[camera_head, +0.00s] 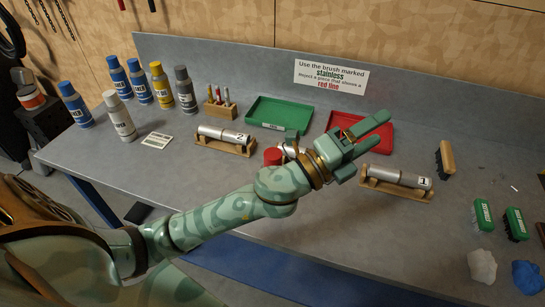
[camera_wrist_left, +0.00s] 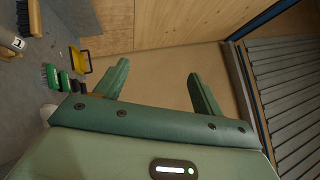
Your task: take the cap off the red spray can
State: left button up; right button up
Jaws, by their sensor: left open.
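A small red rounded thing (camera_head: 272,156) shows in the head view just behind my left forearm, near the middle of the bench. It may be part of the red spray can; my arm hides the rest, and I cannot make out its cap. My left gripper (camera_head: 383,128) is open and empty, raised over the bench to the right of the red thing, fingers pointing up and right. In the left wrist view its two fingers (camera_wrist_left: 158,70) stand wide apart with nothing between them. My right gripper is not in view.
Blue cans (camera_head: 74,104), a white can (camera_head: 119,116), a yellow can (camera_head: 161,85) and a grey can (camera_head: 186,90) stand at the left. A green tray (camera_head: 262,108) and red tray (camera_head: 381,134) lie behind. Green brushes (camera_head: 483,214) are at the right.

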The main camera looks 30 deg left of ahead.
pick_arm(q)
jog(key=s+d+r+m+g+h, duration=0.25)
jog(key=d+m+g+h, duration=0.35)
jog(key=m, duration=0.6)
jog(key=m+g+y, duration=1.2)
jog(key=m+y, duration=0.1)
jog(key=y, duration=0.3)
send_near(272, 153)
jog(key=f, duration=0.3)
jog(key=d+f, duration=0.1)
jog(key=shift+s+f+b, duration=0.1)
jog(key=shift+f+b, duration=0.25)
jog(key=shift+b, duration=0.05)
jog(key=f, duration=0.5)
jog(key=shift+w+d+f, duration=0.25)
jog(key=shift+d+f, duration=0.15)
jog(key=c, duration=1.1)
